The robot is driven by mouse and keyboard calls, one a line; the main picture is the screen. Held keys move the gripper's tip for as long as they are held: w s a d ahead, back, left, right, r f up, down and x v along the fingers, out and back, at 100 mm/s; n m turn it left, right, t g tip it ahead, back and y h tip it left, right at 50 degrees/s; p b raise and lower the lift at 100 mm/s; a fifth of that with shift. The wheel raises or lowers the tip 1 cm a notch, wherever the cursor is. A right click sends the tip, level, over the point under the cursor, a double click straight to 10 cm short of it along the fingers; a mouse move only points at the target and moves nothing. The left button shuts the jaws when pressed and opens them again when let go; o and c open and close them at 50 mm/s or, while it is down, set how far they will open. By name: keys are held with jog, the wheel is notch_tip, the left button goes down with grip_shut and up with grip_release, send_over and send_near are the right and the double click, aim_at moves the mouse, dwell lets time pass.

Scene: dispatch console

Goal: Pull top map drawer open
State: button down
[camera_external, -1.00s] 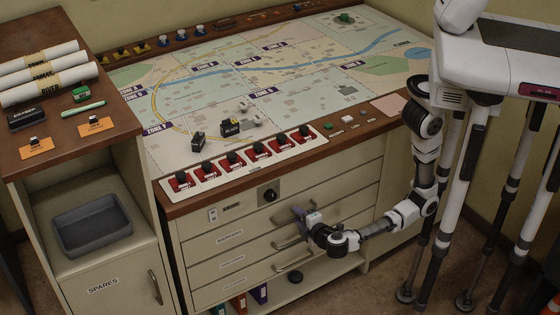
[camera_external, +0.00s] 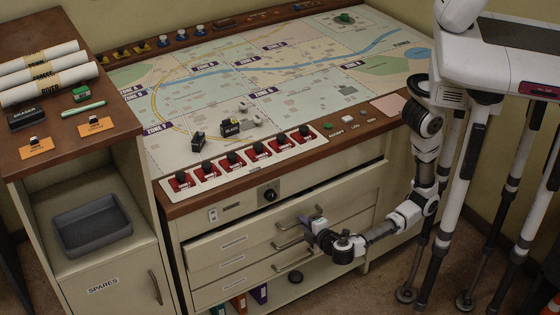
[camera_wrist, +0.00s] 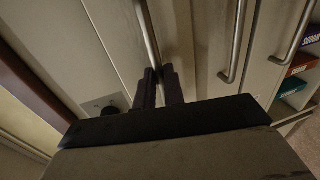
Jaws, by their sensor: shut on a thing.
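The top map drawer (camera_external: 262,236) is the upper of the cream labelled drawers under the map table. It stands slightly open, with its front out from the cabinet and a dark gap above it. Its bar handle (camera_external: 287,220) is partly hidden by my gripper (camera_external: 310,224), which is shut on it. In the wrist view, the two dark fingers of my gripper (camera_wrist: 161,78) close around the metal handle (camera_wrist: 149,38), which runs up from between them.
Lower drawers with handles (camera_external: 292,261) sit just below, and binders (camera_external: 259,293) stand on the shelf under them. A panel with a black knob (camera_external: 270,195) is above. The map table (camera_external: 300,80) overhangs.

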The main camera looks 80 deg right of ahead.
jog(key=f+p+v, duration=0.1)
jog(key=f+v, duration=0.2)
jog(key=v, duration=1)
jog(key=shift+s+a+r, duration=0.15)
jog(key=shift+s+a, duration=0.35)
jog(key=c, duration=1.5)
grip_release()
jog(key=shift+p, duration=0.3)
jog(key=s+a+r+p, duration=0.3)
jog(key=r+p, duration=0.5)
jog(key=p, duration=0.1)
jog(key=shift+s+a, duration=0.2)
jog(key=shift+s, duration=0.05)
